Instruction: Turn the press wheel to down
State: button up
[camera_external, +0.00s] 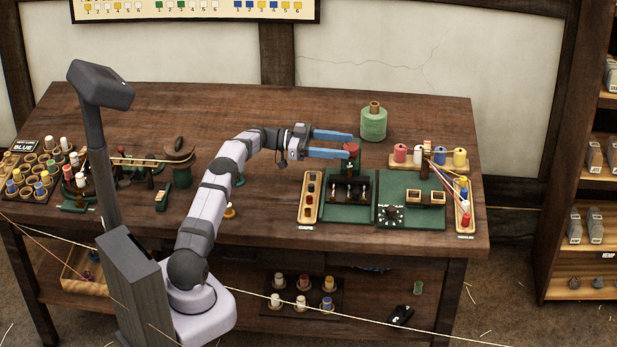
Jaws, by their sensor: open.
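My gripper (349,146) has two blue fingers spread apart, pointing right, with nothing seen held between them. A small red-topped dark post (351,162) stands at the back of the green board (338,214), right at the fingertips. The lower finger overlaps the red top in the picture; I cannot tell if they touch. A dark round dial (391,215) with white marks around it lies at the front of the right green board. No part is clearly marked as the press wheel, and its setting is too small to read.
A large green spool (373,123) stands behind the fingertips. A wooden rack (433,163) with coloured bobbins is to the right. A narrow wooden tray (310,199) lies left of the green board. The back left of the table (220,110) is clear.

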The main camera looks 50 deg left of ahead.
jog(key=shift+s, duration=0.1)
jog(key=w+d+r+n+t+y+p, duration=0.35)
jog(key=r+t, duration=0.25)
jog(key=r, duration=0.4)
jog(key=w+d+r+n+t+y+p, duration=0.2)
jog(key=w+d+r+n+t+p, duration=0.15)
jog(key=r+t, duration=0.45)
jog(key=n+g+y+p, duration=0.7)
jog(key=n+g+y, duration=0.45)
jog(key=y, duration=0.85)
send_near(351, 146)
jog(key=x, duration=0.2)
jog(key=shift+m, duration=0.25)
jog(key=shift+f+p+x, duration=0.2)
jog(key=shift+p+x, duration=0.45)
jog(key=shift+x, duration=1.3)
jog(key=shift+f+p+x, duration=0.25)
jog(key=shift+p+x, duration=0.4)
jog(key=shift+x, duration=1.3)
